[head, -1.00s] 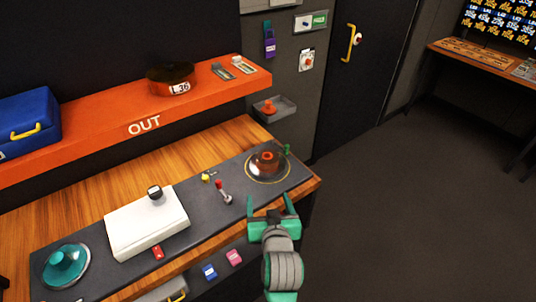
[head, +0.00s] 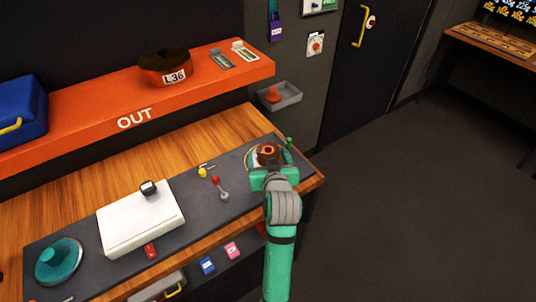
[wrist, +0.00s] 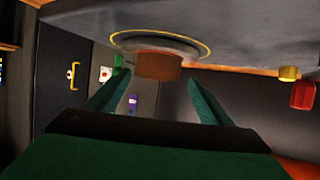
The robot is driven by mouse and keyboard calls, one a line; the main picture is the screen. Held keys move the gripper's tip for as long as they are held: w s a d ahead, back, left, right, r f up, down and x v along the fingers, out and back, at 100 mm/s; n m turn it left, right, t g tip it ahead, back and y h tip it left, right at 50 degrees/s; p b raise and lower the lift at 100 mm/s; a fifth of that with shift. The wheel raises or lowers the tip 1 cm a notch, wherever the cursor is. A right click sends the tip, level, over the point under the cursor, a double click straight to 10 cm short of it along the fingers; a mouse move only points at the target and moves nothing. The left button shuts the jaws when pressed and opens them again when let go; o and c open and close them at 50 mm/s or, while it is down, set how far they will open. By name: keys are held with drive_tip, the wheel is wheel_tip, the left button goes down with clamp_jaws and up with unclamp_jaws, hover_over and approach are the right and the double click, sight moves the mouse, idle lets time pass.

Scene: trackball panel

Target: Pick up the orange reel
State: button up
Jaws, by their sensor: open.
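The orange reel (head: 267,149) stands on a round, yellow-ringed spot at the right end of the dark panel (head: 110,215). My gripper (head: 271,163) is at the near side of this spot and partly hides the reel's lower part. In the wrist view the reel (wrist: 159,64) shows as a brownish-orange cylinder between the tips of my open fingers (wrist: 159,80), with a gap on each side. I cannot tell how deep the fingers reach around it.
A small green-topped part (head: 289,141) stands just right of the reel. A red-knobbed lever (head: 220,187) and a yellow knob (head: 202,173) are left of it. The orange shelf (head: 95,122) above bears a brown-orange round item labelled L36 (head: 165,68). Floor at right is clear.

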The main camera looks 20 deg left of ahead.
sight(269, 155)
drive_tip(key=x, duration=0.4)
drive_tip(key=shift+w+d+f, duration=0.1)
drive_tip(key=shift+w+f, duration=0.2)
drive_tip(key=shift+w, duration=0.1)
drive_tip(key=c, duration=0.9)
drive_tip(key=shift+r, duration=0.1)
